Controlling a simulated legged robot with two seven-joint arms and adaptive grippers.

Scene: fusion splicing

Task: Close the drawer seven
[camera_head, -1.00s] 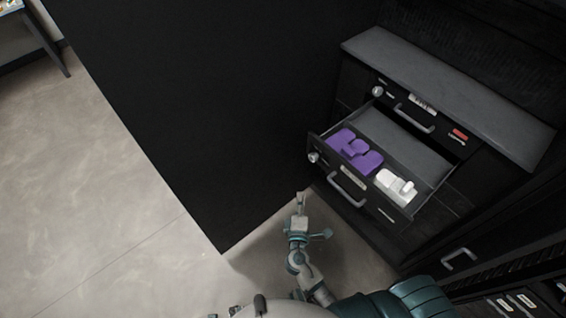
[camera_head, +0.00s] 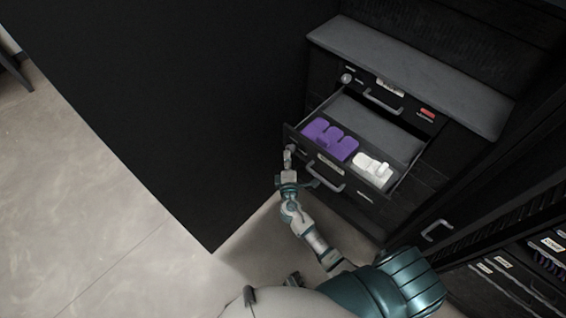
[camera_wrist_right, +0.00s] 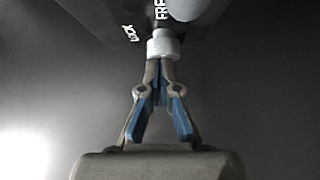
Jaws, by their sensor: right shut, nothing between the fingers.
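The open drawer (camera_head: 330,173) is pulled out of the dark cabinet, with a grey handle (camera_head: 325,180) on its front. It holds a purple piece (camera_head: 330,140) and a white piece (camera_head: 374,168). I cannot read a number seven on it. My right gripper (camera_head: 288,156) is shut and empty at the left end of the drawer front. In the right wrist view its fingers (camera_wrist_right: 160,50) meet just below a dark face with LOCK and FREE lettering and a pale round knob (camera_wrist_right: 185,8). Contact with that face is unclear. My left gripper is not in view.
A closed drawer with a handle (camera_head: 383,101) and red label (camera_head: 427,113) sits above the open one. A large dark panel (camera_head: 170,100) stands left of the cabinet. More drawers (camera_head: 520,280) are at the lower right. Bare floor (camera_head: 90,215) lies at left.

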